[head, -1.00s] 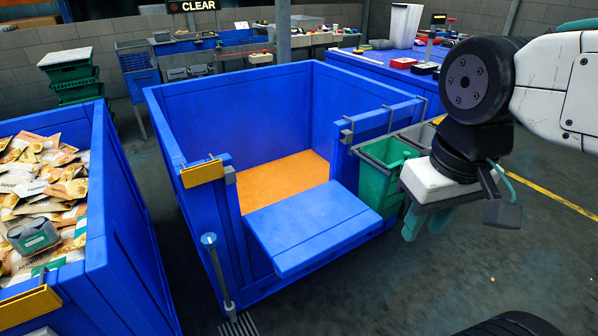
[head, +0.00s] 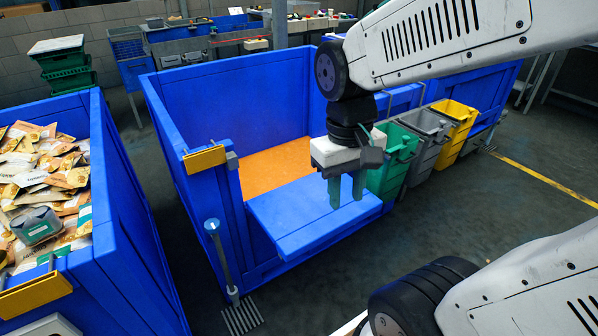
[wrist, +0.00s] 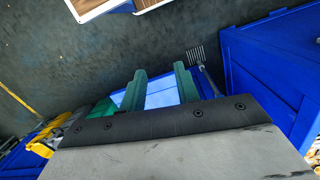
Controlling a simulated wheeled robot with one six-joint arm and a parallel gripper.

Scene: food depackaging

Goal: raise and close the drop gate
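The drop gate (head: 285,222) is a blue panel on the front of the blue bin (head: 185,115). It is folded down, lying roughly flat and sticking outward, so the bin's front opening is uncovered. My gripper (head: 347,203) points down over the right part of the gate in the head view. Its two green fingers are apart with nothing between them; I cannot tell if they touch the panel. In the wrist view my gripper (wrist: 160,70) is also open, with a pale blue panel, seemingly the gate (wrist: 160,98), beyond the fingers.
A yellow latch block (head: 204,158) sits on the left front post. A post with a round top (head: 212,226) stands at the front left, by a floor grate (head: 242,319). Green (head: 382,178), grey (head: 425,125) and yellow (head: 455,112) bins line the right side. A package-filled blue bin (head: 125,200) stands left.

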